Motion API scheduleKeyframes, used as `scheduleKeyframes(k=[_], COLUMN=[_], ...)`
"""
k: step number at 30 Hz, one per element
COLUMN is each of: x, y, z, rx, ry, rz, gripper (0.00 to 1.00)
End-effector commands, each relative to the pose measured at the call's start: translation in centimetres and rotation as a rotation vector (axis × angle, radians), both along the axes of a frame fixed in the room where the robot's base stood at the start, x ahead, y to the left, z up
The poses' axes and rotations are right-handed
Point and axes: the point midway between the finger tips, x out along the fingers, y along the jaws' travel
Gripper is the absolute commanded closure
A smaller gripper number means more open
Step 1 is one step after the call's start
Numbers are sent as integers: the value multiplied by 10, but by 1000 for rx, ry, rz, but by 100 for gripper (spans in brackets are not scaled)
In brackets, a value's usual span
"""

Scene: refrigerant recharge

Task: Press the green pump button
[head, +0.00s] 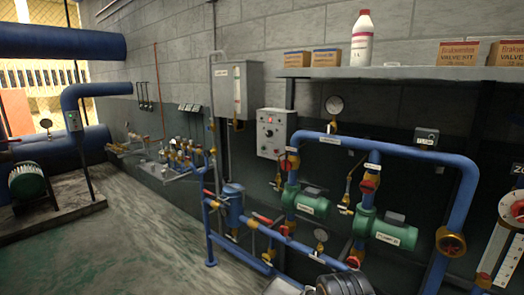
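A grey control box (275,133) is fixed to the block wall left of the blue pipe loop. It has small round controls on its front, too small to tell a green button among them. A small dark box (426,138) with a label is on the wall at right, behind the blue pipe. Two green pumps, the left one (305,201) and the right one (387,230), sit in the blue pipework. I cannot make out my gripper's fingers anywhere in this view.
Blue pipes (400,152) with valves and gauges stand in front of the wall. A shelf (400,73) above holds boxes and a white bottle (362,42). A dark rounded object (343,284) shows at the bottom edge. The floor (140,235) at left is clear.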

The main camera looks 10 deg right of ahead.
Motion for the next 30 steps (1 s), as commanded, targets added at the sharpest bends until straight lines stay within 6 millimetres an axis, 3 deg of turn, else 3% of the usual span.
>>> scheduleKeyframes(k=[2,12,30], x=[0,0,0], y=[0,0,0], z=[0,0,0], rx=[0,0,0], ry=[0,0,0], rz=[0,0,0], gripper=[67,100,100])
